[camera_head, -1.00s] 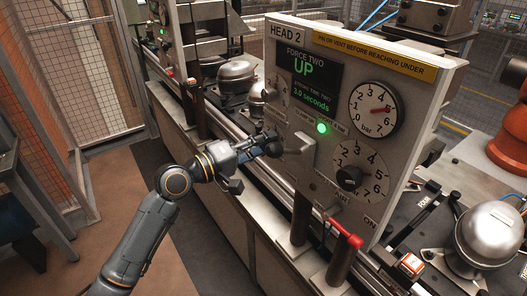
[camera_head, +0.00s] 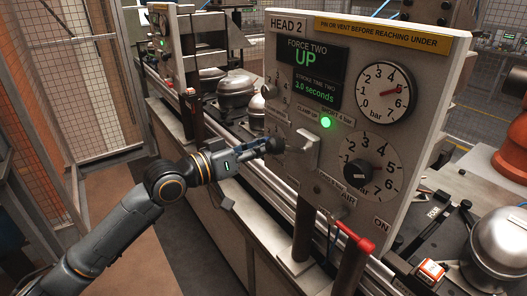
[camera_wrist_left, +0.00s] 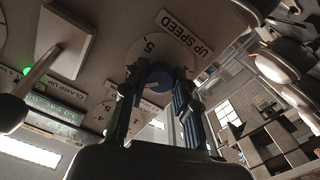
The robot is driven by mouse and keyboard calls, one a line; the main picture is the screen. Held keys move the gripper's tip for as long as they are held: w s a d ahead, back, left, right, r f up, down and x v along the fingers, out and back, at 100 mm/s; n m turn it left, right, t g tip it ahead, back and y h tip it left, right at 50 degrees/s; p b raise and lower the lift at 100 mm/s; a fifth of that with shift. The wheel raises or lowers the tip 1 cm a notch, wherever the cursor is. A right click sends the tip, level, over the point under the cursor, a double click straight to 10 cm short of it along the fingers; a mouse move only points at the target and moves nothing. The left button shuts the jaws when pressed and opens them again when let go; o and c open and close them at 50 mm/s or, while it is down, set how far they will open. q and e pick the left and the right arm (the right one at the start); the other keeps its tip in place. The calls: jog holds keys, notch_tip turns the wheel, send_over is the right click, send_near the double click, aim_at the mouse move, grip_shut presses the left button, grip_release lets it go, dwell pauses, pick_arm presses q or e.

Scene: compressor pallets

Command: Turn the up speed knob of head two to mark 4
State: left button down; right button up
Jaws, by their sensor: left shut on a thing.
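The HEAD 2 panel (camera_head: 425,90) faces me in the head view, its display reading UP. My left gripper (camera_head: 272,146) is at the panel's lower left edge and hides the up speed knob there. In the left wrist view the UP SPEED label (camera_wrist_left: 187,32) sits beside a pale dial (camera_wrist_left: 140,48) showing a 5. Which mark the knob points at cannot be told. My right gripper is not in view.
A grey lever handle (camera_head: 308,147) juts from the panel just right of my gripper. A black knob (camera_head: 357,172) on a large dial and a red-handled air valve (camera_head: 355,236) are farther right. A second small dial (camera_wrist_left: 108,113) is close to the fingers.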

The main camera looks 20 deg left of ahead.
pick_arm(q)
jog(key=shift+f+m+b, duration=0.15)
jog(key=shift+m+b, duration=0.3)
jog(key=shift+m, duration=1.25)
jog(key=c, duration=1)
grip_release()
jog(key=v, duration=1.2)
